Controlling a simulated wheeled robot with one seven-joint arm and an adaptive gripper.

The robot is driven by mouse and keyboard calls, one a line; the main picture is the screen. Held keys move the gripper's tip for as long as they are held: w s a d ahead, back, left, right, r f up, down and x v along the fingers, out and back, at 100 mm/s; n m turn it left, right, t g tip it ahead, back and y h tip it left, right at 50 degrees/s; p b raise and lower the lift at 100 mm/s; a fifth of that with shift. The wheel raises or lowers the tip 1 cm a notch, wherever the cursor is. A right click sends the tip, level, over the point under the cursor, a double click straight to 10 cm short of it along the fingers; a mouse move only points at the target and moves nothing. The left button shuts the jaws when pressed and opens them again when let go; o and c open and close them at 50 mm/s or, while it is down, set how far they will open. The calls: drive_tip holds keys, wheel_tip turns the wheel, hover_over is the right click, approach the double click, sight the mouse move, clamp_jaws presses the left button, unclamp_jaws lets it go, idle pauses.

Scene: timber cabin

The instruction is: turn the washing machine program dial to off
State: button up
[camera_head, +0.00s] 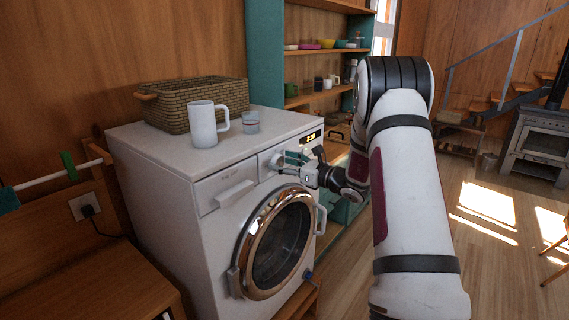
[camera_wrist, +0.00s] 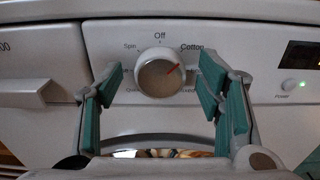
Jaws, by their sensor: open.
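The washing machine (camera_head: 190,215) stands against the wooden wall in the head view. Its round program dial (camera_wrist: 157,77) is in the upper middle of the wrist view, with "Off" printed above, "Spin" at upper left and "Cotton" at upper right. The dial's red mark points up and right, towards "Cotton". The dial also shows at the panel in the head view (camera_head: 277,160). My gripper (camera_wrist: 160,88) is open, with one teal-padded finger on each side of the dial. I cannot tell whether either finger touches it. In the head view my gripper (camera_head: 291,166) is at the panel.
A lit display (camera_wrist: 302,54) and power button (camera_wrist: 288,84) are right of the dial; the drawer (camera_wrist: 35,70) is left. The round door (camera_head: 275,245) is below.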

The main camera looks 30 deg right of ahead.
drive_tip(key=shift+c, duration=0.3)
drive_tip(key=c, duration=1.1)
drive_tip(key=shift+o, duration=0.2)
drive_tip(key=shift+n+b, duration=0.3)
drive_tip(key=shift+b, duration=0.05)
drive_tip(key=n+b, duration=0.4)
drive_tip(key=shift+w+a+f+b, duration=0.1)
drive_tip(key=shift+f+b, duration=0.05)
drive_tip(key=shift+b, duration=0.15)
drive_tip(key=n+b, duration=0.3)
drive_tip(key=b, duration=0.1)
drive_tip(key=shift+a+n+b, duration=0.1)
drive_tip(key=shift+n+b, duration=0.6)
